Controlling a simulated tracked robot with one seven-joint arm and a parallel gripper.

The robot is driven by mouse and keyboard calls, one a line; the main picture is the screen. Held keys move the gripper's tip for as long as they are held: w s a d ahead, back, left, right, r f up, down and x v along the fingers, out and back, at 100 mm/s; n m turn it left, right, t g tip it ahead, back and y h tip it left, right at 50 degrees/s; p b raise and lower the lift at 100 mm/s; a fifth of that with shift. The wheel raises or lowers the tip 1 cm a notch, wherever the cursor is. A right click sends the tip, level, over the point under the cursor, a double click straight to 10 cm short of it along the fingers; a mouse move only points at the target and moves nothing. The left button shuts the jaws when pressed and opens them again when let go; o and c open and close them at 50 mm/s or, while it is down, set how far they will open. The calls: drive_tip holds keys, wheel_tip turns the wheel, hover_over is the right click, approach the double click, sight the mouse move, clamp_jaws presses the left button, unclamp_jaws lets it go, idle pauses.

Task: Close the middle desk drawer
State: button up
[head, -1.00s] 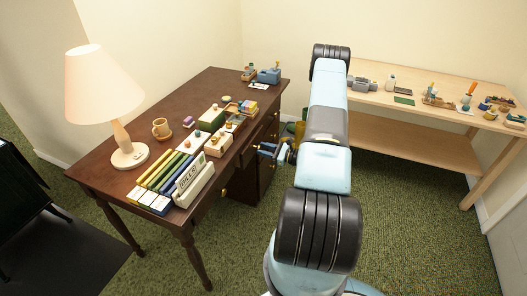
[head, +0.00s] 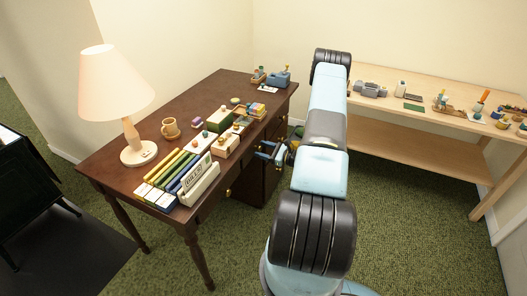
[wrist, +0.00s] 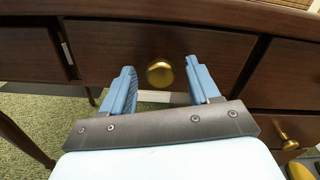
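The dark brown desk (head: 193,106) stands left of my arm in the head view. In the wrist view, the middle drawer (wrist: 215,55) faces me, with a round gold knob (wrist: 160,74) at its centre. A narrow gap with a pale strip shows along its left edge; I cannot tell how far out the drawer stands. My gripper (wrist: 160,84) is open and empty, its two blue fingers pointing at the drawer front on either side of the knob, not gripping it. In the head view my gripper (head: 268,153) is beside the desk's drawer side.
Another drawer with a gold knob (wrist: 282,135) is at lower right in the wrist view. A light wooden workbench (head: 400,140) is at the right. Green carpet around my base is clear.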

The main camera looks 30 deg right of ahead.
drive_tip(key=v, duration=1.3)
drive_tip(key=shift+s+d, duration=0.25)
drive_tip(key=shift+s, duration=0.05)
drive_tip(key=w+a+r+n+g+y, duration=0.2)
drive_tip(key=a+r+n+g, duration=0.4)
drive_tip(key=r, duration=0.6)
drive_tip(key=w+a+r+n+g+y, duration=0.1)
drive_tip(key=a+r+n+g, duration=0.35)
drive_tip(key=a+r, duration=0.55)
drive_tip(key=s+a+r+n+g+h, duration=0.2)
drive_tip(key=s+a+r+n, duration=0.1)
drive_tip(key=a+r, duration=0.3)
drive_tip(key=s+a+r+n+g+h, duration=0.2)
drive_tip(key=s+a+r+n, duration=0.15)
drive_tip(key=r, duration=0.45)
drive_tip(key=s+a+r+n+t+h, duration=0.2)
drive_tip(key=s+a+r+n+h, duration=0.1)
drive_tip(key=s+r, duration=0.4)
drive_tip(key=s+a+r+n+t+h, duration=0.3)
drive_tip(key=s+r, duration=0.5)
drive_tip(key=s, duration=0.4)
drive_tip(key=shift+a+n+h, duration=0.8)
drive_tip(key=shift+n+h, duration=0.6)
drive_tip(key=shift+n, duration=0.3)
